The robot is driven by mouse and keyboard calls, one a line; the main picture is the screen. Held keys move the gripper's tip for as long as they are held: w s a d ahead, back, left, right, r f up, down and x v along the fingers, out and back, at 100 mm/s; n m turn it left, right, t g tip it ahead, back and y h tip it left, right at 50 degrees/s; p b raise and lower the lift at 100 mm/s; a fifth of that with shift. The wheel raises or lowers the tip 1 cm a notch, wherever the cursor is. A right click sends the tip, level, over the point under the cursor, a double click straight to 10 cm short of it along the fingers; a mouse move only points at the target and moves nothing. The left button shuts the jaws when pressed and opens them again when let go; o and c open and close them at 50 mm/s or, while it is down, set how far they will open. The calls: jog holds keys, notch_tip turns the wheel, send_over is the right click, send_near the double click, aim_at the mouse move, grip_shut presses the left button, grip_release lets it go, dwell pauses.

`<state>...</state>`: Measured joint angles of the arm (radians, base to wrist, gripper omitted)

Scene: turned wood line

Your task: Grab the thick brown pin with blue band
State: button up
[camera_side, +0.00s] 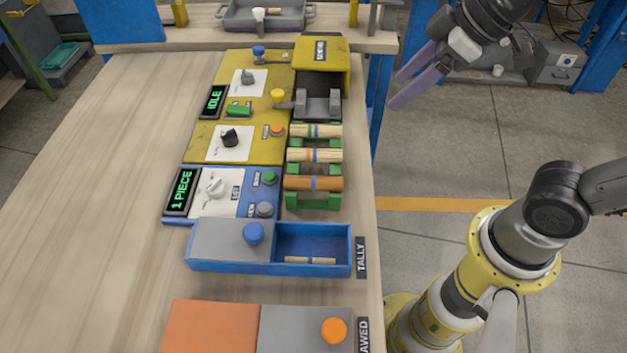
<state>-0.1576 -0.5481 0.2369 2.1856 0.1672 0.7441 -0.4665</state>
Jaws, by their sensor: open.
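The thick brown pin with a blue band (330,184) lies across the green rack (313,202), at the end nearest the camera. Two paler pins lie behind it on the same rack: one with an orange band (300,155) and one with green and blue marks (328,131). My gripper (395,92) is at the upper right, with two purple fingers spread apart and nothing between them. It is up and to the right of the rack, clear of the pins.
A yellow machine (322,52) stands behind the rack. Yellow and blue control panels (226,188) line its left side. A blue tally tray (340,248) holding thin sticks sits in front. The wooden table (110,190) is bare at left.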

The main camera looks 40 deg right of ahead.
jog(key=w+a+f+n+g, duration=0.2)
jog(key=w+a+f, duration=0.15)
jog(key=a, duration=0.25)
jog(key=n, duration=0.1)
send_over(314, 179)
jog(key=s+d, duration=0.1)
jog(key=s, duration=0.1)
jog(key=shift+g+y, duration=0.3)
jog(key=shift+y, duration=0.1)
jog(key=f, duration=1)
jog(key=shift+s+d+f, duration=0.15)
jog(key=shift+d, duration=0.05)
jog(key=shift+w+x, duration=0.2)
jog(key=shift+x, duration=1.15)
jog(key=shift+w+x, duration=0.15)
jog(key=shift+x, duration=1.2)
jog(key=shift+d, duration=0.15)
grip_shut()
